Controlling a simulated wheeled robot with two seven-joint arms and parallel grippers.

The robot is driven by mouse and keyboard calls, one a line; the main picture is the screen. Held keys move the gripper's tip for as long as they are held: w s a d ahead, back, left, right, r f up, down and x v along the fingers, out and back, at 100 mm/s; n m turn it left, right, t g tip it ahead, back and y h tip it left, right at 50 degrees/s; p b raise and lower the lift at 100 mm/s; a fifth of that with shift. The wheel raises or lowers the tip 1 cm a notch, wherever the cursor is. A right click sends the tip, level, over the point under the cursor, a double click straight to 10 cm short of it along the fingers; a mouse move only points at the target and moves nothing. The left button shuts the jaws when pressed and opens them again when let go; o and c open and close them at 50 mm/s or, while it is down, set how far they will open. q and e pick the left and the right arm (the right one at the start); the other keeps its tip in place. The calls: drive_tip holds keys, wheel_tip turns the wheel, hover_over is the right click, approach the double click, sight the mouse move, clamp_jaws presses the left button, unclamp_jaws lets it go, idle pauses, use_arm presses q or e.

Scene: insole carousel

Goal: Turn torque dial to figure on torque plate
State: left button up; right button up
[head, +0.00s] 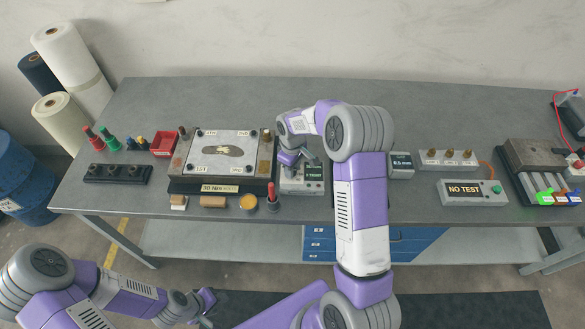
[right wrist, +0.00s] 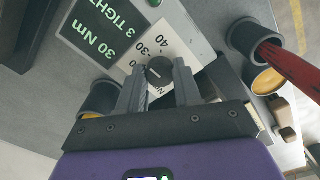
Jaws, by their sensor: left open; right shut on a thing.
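The torque dial (right wrist: 159,70) is a dark round knob on a pale controller box, beside a white scale (right wrist: 186,52) with figures including 30 and 40. My right gripper (right wrist: 158,80) has one finger on each side of the knob and is shut on it. The pointer's exact figure is too small to tell. A green screen (right wrist: 100,32) on the box shows 30 Nm. In the head view the box (head: 303,186) is partly hidden by my right arm. The torque plate (head: 219,188) reads 30 Nm on the fixture's front. My left gripper (head: 207,299) is open and empty, below the bench front.
The fixture (head: 175,167) holds a plate with an insole shape. A red-handled tool (right wrist: 278,57) stands in a cup close to my right gripper. A red bin (head: 164,143) is at the left, a NO TEST box (head: 464,190) at the right.

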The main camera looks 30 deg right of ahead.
idle(0.3)
drive_tip(key=o, duration=1)
drive_tip(key=shift+o, duration=0.2)
wheel_tip(320, 180, up, 8)
drive_tip(key=shift+f, duration=0.15)
drive_tip(key=shift+f, duration=0.1)
